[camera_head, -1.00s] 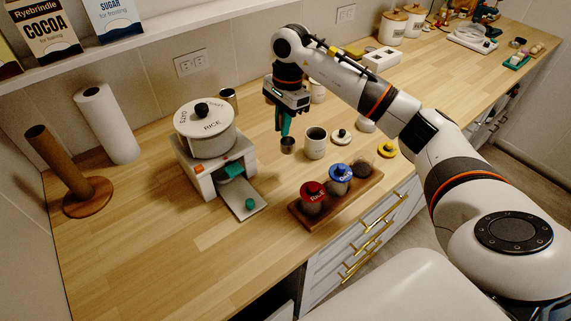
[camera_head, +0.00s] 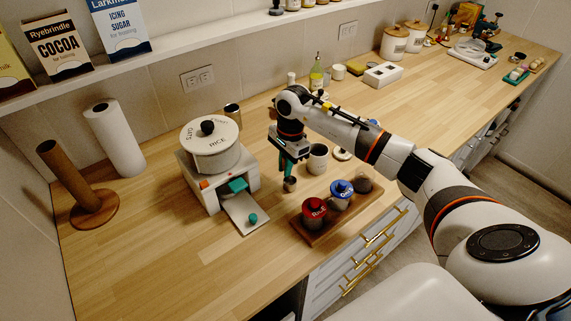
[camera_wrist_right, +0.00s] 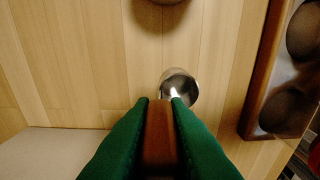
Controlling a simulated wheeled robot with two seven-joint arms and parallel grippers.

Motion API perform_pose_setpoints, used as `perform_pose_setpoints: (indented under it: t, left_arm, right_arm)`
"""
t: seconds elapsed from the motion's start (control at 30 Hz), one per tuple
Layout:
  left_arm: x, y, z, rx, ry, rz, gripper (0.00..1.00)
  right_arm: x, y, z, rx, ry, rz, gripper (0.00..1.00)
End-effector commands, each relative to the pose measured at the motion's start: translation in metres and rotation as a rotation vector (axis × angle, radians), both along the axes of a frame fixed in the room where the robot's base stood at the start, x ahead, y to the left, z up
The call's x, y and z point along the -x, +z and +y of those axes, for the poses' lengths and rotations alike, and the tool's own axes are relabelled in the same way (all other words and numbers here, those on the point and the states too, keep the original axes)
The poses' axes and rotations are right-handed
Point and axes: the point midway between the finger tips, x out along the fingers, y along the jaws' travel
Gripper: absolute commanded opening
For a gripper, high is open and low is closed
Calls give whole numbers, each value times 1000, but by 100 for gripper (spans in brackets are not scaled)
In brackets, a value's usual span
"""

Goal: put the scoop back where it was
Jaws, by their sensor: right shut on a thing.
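My right gripper (camera_head: 287,172) is shut on the scoop, with its green fingers pointing down over the counter. The scoop's small metal cup (camera_head: 289,184) shows just under the fingertips in the head view. In the right wrist view its brown handle (camera_wrist_right: 159,135) lies between the green fingers (camera_wrist_right: 160,105), and the round metal cup (camera_wrist_right: 180,87) shows beyond them. Whether the cup touches the counter I cannot tell. The scoop is left of the wooden tray and in front of a grey mug (camera_head: 317,160). My left gripper is out of view.
A paper roll (camera_head: 115,138) stands far left. The front-left counter is clear.

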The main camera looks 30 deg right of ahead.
Motion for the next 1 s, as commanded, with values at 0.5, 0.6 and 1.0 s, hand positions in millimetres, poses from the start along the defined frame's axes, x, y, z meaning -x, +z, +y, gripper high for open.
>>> perform_pose_setpoints:
  t: [0.5, 0.6, 1.0]
  left_arm:
    - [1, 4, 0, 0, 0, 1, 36]
    - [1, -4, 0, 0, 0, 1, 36]
    - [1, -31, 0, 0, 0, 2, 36]
  right_arm:
    - [0, 5, 0, -1, 0, 0, 36]
    - [-2, 14, -2, 0, 0, -5, 36]
    - [-2, 95, -11, 1, -1, -5, 36]
